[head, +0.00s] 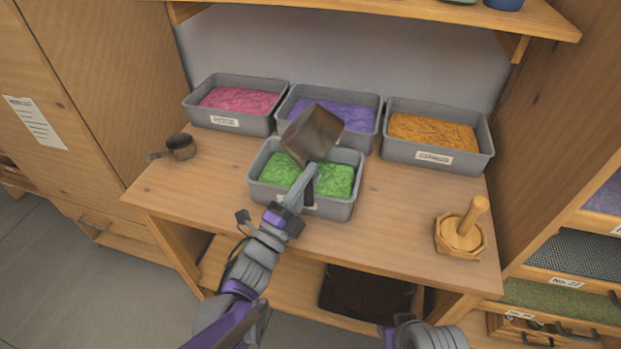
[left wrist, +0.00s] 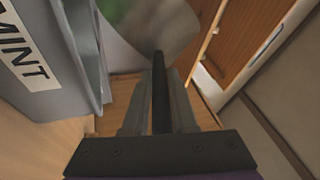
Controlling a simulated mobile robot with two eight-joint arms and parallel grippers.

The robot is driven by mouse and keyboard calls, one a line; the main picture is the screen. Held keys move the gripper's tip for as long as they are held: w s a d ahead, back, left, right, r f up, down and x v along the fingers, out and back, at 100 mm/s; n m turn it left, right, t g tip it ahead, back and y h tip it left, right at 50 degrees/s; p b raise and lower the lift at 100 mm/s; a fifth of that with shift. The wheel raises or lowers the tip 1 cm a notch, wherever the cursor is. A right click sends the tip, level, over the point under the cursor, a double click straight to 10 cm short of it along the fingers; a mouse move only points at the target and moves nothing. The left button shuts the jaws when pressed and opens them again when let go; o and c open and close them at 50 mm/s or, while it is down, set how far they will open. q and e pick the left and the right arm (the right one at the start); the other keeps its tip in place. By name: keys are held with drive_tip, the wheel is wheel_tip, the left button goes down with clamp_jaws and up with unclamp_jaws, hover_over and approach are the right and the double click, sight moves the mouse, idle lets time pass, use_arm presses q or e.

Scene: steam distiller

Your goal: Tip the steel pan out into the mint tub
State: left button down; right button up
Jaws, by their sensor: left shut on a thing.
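The steel pan (head: 312,134) is tipped steeply over the back of the mint tub. Its side and base face me, and its mouth and any contents are hidden. The mint tub (head: 340,209) is a grey bin of green material at the front middle of the table; its MINT label (left wrist: 22,55) shows in the left wrist view. My left gripper (head: 305,184) is above the tub, shut on the pan's dark handle (left wrist: 160,90). The pan also shows blurred in the left wrist view (left wrist: 165,28). Part of my right arm shows at the bottom edge, without its fingers.
Grey tubs of pink (head: 240,100), purple (head: 365,116) and orange (head: 432,132) material stand behind. A small handled pot (head: 181,147) is at the table's left. A shelf (head: 400,8) overhangs the back. The front left table is clear.

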use_arm(q)
drive_tip(key=n, duration=0.2)
drive_tip(key=a+r+n+t+y, duration=0.1)
drive_tip(key=n, duration=0.1)
drive_tip(key=a+n+t+y, duration=0.1)
drive_tip(key=shift+w+r+n, duration=0.2)
drive_tip(key=shift+w+n, duration=0.1)
drive_tip(key=shift+n, duration=0.1)
drive_tip(key=w+a+r+n+y+p, duration=0.1)
drive_tip(key=a+n+y+p, duration=0.2)
drive_tip(key=n, duration=0.9)
drive_tip(key=w+a+r+n+y+p, duration=0.2)
drive_tip(key=a+n+y, duration=0.4)
drive_tip(key=n+y, duration=0.4)
drive_tip(key=shift+r+n+y+p, duration=0.25)
drive_tip(key=shift+n+p, duration=0.3)
drive_tip(key=shift+n, duration=0.65)
drive_tip(key=shift+s+f, duration=0.1)
